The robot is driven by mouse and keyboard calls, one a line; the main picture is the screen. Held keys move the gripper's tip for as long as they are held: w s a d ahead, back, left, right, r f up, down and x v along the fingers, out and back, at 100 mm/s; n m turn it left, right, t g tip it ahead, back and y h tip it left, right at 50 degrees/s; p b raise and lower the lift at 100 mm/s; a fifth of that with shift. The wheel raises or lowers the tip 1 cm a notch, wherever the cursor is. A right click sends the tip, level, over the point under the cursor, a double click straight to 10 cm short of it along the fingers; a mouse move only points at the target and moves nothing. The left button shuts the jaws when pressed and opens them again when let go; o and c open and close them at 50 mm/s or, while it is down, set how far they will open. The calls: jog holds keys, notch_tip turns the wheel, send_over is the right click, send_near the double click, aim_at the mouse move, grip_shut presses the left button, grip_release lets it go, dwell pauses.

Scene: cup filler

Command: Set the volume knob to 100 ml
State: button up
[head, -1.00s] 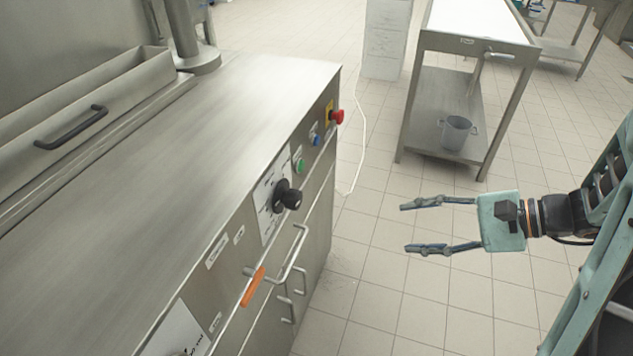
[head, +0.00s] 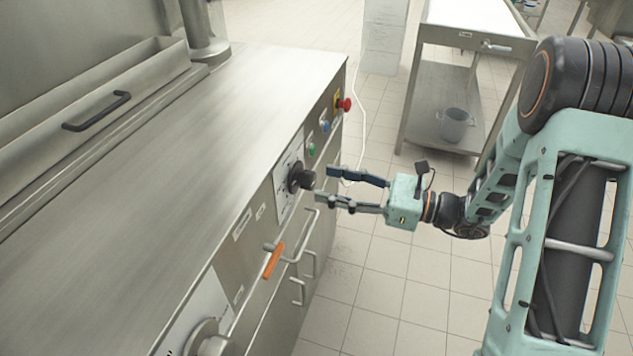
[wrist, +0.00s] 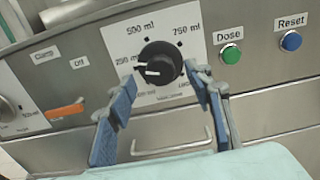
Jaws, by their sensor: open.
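The black volume knob (head: 301,178) sits on a white dial plate (head: 281,186) on the front of the steel machine. In the wrist view the knob (wrist: 160,62) is near the centre, with 250, 500 and 750 ml printed around it. Its white marks face left, a little below the 250 ml label; the exact setting is hard to read. The lower left of the plate is partly hidden by a finger. My gripper (head: 325,184) is open just in front of the knob. In the wrist view its blue fingertips (wrist: 162,79) are on either side of the knob, apparently not gripping it.
A green Dose button (wrist: 230,54) and blue Reset button (wrist: 291,41) are right of the knob. A red emergency button (head: 345,104) is farther along. An orange-handled lever (head: 273,260) and a metal bar handle (head: 308,232) lie below. Open floor is on the right.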

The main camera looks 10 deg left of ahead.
aim_at(314, 180)
jog(key=shift+w+a, duration=0.15)
jog(key=shift+a, duration=1.7)
jog(key=c, duration=1.2)
jog(key=shift+o, duration=0.2)
